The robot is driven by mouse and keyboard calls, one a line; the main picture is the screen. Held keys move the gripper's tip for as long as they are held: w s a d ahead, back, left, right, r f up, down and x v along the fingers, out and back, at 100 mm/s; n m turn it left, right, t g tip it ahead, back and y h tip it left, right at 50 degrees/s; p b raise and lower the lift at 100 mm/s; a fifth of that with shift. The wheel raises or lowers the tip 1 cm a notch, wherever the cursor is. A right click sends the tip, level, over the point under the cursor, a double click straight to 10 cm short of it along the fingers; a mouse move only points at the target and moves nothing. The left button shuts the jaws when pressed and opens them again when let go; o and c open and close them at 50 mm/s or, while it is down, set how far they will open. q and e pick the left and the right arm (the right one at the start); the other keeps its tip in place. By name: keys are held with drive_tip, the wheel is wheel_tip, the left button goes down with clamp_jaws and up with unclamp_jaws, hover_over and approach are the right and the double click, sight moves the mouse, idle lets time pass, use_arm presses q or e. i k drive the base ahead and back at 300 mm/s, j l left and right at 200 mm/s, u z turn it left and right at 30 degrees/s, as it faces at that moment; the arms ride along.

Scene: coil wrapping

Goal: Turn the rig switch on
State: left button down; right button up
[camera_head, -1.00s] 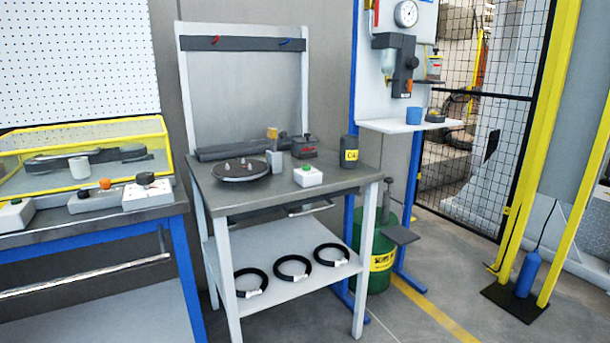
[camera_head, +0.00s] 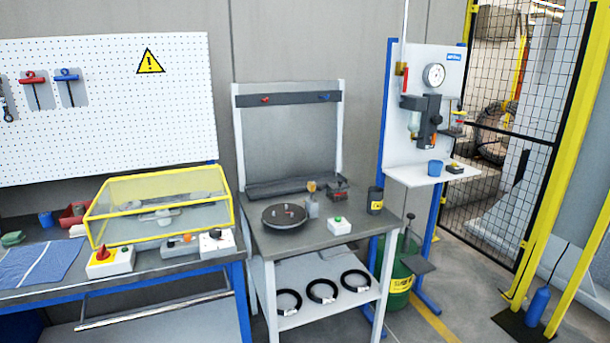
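No switch in view bears a readable "rig" label, so I cannot tell for certain which one is meant. A white box with a red knob on a yellow plate (camera_head: 102,254) sits at the front of the left bench. To its right are a grey box with an orange button (camera_head: 182,244) and a white box with a black knob (camera_head: 216,240). Behind them stands a rig under a clear cover with a yellow frame (camera_head: 160,204). On the middle table is a small white box with a green button (camera_head: 339,225). Neither of my grippers is in view.
The middle table (camera_head: 262,240) holds a dark round turntable (camera_head: 284,216) and a dark canister (camera_head: 375,200); black coils (camera_head: 321,291) lie on its lower shelf. A blue cloth (camera_head: 40,263) lies on the left bench. A green bin (camera_head: 398,285) and yellow posts (camera_head: 555,170) stand at right.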

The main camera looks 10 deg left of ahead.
sight(102, 254)
drive_tip(key=j+u, duration=0.1)
drive_tip(key=u, duration=1.35)
drive_tip(key=i+l, duration=0.05)
